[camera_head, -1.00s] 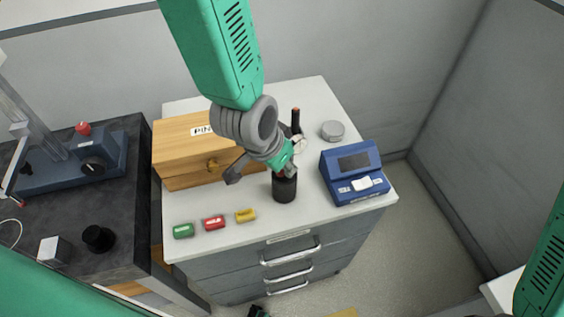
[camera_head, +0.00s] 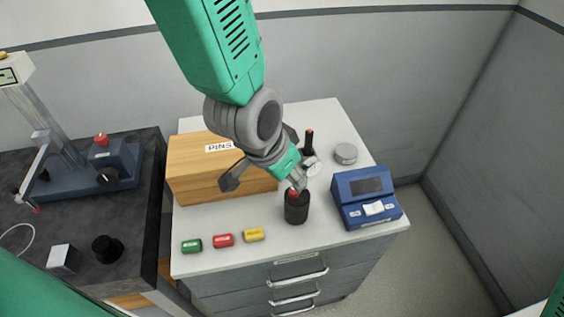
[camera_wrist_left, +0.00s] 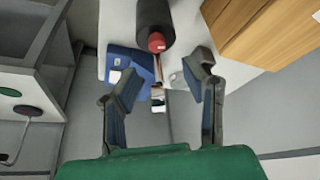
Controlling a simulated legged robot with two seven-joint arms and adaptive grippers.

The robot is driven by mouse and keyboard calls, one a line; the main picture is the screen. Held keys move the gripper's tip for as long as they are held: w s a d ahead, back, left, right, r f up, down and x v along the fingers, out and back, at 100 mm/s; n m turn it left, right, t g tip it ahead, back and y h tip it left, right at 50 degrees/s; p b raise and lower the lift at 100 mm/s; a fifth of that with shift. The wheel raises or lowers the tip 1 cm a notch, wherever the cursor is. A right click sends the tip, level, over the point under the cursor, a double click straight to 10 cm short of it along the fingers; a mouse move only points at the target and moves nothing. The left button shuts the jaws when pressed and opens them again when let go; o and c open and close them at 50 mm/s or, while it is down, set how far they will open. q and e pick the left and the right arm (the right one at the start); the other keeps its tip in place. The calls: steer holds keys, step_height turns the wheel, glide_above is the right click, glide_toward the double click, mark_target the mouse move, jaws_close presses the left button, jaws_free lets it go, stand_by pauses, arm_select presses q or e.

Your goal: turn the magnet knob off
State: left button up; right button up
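A blue base unit on the black bench at the left carries a black knob (camera_head: 107,177) with a pale mark, below a red button (camera_head: 101,141); I take this as the magnet knob. I cannot read its setting. My left gripper (camera_wrist_left: 160,85) is open and empty in the wrist view, its two fingers apart. In the head view it hangs over the white-topped cabinet, just above a black cylinder with a red top (camera_head: 296,208), far right of the knob. My right gripper is out of view.
On the cabinet are a wooden PINS box (camera_head: 195,180), several small coloured blocks (camera_head: 223,240), a blue display unit (camera_head: 366,198) and a grey disc (camera_head: 346,153). A black round piece (camera_head: 106,248) and a pale block (camera_head: 63,259) sit at the black bench's front.

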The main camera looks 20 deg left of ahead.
arm_select(q)
steer(key=shift+v, duration=2.8)
